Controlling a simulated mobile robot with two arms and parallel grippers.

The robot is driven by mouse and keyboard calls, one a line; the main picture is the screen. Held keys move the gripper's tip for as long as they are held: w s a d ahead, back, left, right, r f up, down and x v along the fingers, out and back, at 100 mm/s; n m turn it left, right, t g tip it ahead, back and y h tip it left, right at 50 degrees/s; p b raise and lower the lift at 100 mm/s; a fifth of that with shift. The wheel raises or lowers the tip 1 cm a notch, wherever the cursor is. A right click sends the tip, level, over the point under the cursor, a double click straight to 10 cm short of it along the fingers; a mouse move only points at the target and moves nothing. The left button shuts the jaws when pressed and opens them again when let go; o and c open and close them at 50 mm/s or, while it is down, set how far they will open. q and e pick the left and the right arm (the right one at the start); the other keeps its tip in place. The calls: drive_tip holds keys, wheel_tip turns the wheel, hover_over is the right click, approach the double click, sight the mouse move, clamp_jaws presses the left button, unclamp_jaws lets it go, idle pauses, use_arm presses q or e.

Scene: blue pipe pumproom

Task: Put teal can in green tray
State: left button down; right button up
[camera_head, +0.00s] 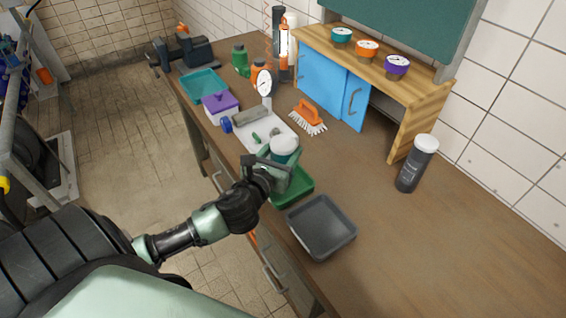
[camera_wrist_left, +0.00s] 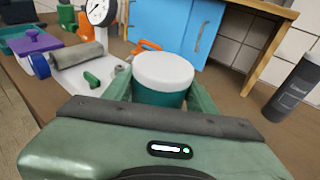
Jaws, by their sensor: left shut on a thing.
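The teal can (camera_head: 284,149) has a white lid and is held upright in my left gripper (camera_head: 279,164). In the left wrist view the can (camera_wrist_left: 161,97) sits between the two green fingers, and the gripper (camera_wrist_left: 160,95) is shut on it. The green tray (camera_head: 293,188) is on the bench just below the gripper in the head view, partly hidden by the gripper and hand. I cannot tell the exact height of the can over the tray. My right gripper is not in view.
A grey tray (camera_head: 322,227) lies right beside the green tray. A dark bottle (camera_head: 416,163) stands to the right. An orange brush (camera_head: 309,117), a gauge (camera_head: 264,84), a purple-lidded box (camera_head: 220,106) and a teal tray (camera_head: 203,84) lie farther back.

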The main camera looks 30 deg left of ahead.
sight(283, 162)
use_arm(q)
wheel_tip(283, 162, down, 4)
idle(0.4)
drive_tip(key=shift+f+b, duration=0.15)
drive_tip(key=shift+b, duration=0.15)
drive_tip(key=shift+c, duration=2.4)
unclamp_jaws()
drive_tip(key=b+v, duration=0.2)
drive_tip(key=v, duration=1)
drive_tip(key=shift+r, duration=0.25)
